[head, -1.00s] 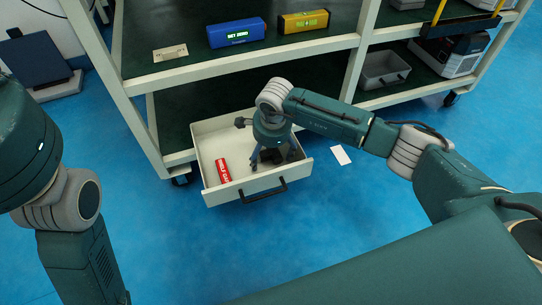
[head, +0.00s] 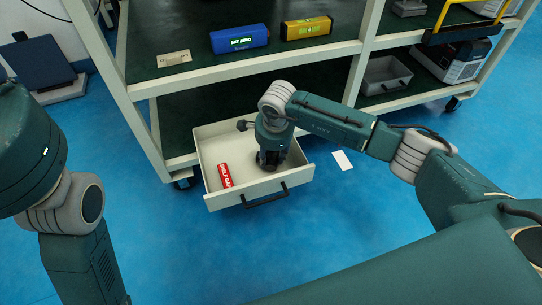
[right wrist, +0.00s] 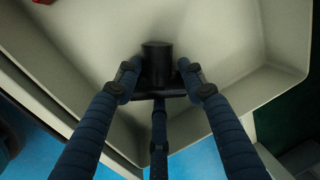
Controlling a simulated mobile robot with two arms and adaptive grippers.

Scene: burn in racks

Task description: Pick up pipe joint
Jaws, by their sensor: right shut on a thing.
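The pipe joint (right wrist: 158,62) is a black, T-like piece in the right wrist view. It is inside the open white drawer (head: 222,134), low over or on the drawer floor; I cannot tell if it touches. My right gripper (head: 270,158) reaches straight down into the drawer's right half. In the right wrist view its blue fingers (right wrist: 158,84) are shut on the pipe joint, two at its sides and one at its near side. In the head view the gripper and arm mostly hide the joint. My left arm shows at the left, but its gripper is out of view.
A red labelled object (head: 225,175) lies in the drawer's left half. The drawer's front wall has a black handle (head: 264,196). The shelf above holds a blue device (head: 240,39) and a yellow device (head: 307,28). A white card (head: 342,160) lies on the clear blue floor.

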